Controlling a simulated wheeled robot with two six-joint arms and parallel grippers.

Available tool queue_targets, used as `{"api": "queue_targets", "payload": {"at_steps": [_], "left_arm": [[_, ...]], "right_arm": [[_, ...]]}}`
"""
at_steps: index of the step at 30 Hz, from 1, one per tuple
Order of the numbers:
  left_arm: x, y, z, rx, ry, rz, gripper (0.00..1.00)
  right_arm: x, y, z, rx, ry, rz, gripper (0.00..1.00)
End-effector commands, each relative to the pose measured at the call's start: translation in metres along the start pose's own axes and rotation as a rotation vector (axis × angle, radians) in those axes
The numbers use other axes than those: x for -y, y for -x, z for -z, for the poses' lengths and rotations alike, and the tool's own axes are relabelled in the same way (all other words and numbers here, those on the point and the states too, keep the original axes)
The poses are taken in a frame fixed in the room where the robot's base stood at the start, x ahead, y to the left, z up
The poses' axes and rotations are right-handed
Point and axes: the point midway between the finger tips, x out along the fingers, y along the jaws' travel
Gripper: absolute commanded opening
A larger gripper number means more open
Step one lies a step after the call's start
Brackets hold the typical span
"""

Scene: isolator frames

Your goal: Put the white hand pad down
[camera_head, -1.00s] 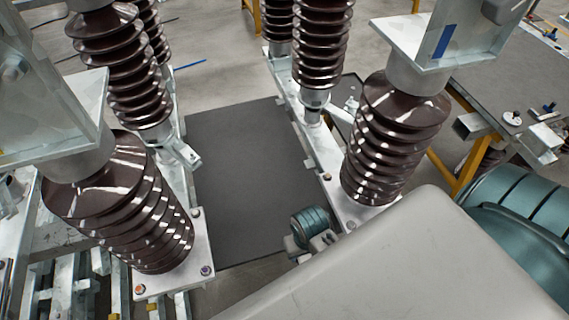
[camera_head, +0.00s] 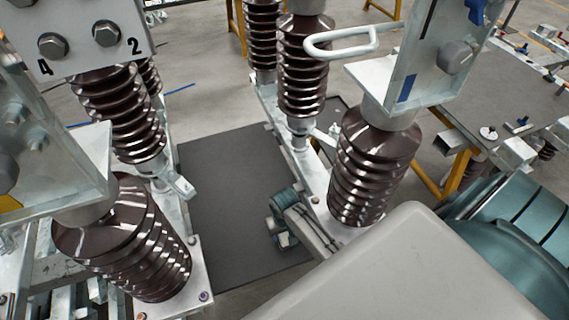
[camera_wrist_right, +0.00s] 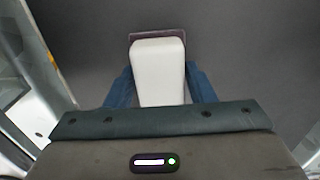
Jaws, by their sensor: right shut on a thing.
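The white hand pad (camera_wrist_right: 158,68) shows in the right wrist view as a pale rounded block with a dark purple-brown edge (camera_wrist_right: 158,36) at its far end. My right gripper (camera_wrist_right: 160,88) has its two blue fingers shut on it, one on each side. In the head view, my right gripper (camera_head: 282,236) is small and partly hidden, in front of the dark grey mat (camera_head: 225,190) between the insulator rows. I cannot clearly make out the pad there. My left gripper is not in view.
Brown ribbed insulators stand left (camera_head: 125,240) and right (camera_head: 372,165) of the mat on metal rails. A bolted plate (camera_head: 75,30) and a white loop handle (camera_head: 340,42) show above. A grey-topped table (camera_head: 500,95) stands at the right. The mat's middle looks clear.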

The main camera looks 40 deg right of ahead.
Motion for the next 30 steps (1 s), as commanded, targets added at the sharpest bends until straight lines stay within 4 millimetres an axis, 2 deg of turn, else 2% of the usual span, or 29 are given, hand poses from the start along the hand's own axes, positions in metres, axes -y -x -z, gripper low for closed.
{"api": "queue_targets", "payload": {"at_steps": [4, 15, 16, 18, 30], "left_arm": [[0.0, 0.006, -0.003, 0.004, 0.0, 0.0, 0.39], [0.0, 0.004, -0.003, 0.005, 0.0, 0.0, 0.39], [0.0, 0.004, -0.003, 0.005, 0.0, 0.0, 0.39], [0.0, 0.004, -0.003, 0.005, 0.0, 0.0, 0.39], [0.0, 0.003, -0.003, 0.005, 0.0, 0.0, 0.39]], "right_arm": [[0.0, -0.009, 0.0, -0.001, 0.0, 0.0, 0.31], [0.0, -0.014, 0.0, -0.001, 0.001, 0.0, 0.31], [0.0, -0.013, 0.0, -0.001, 0.001, 0.0, 0.55], [0.0, -0.013, 0.0, -0.001, 0.001, 0.0, 0.69], [0.0, -0.008, 0.001, -0.003, 0.001, 0.0, 0.71]]}}
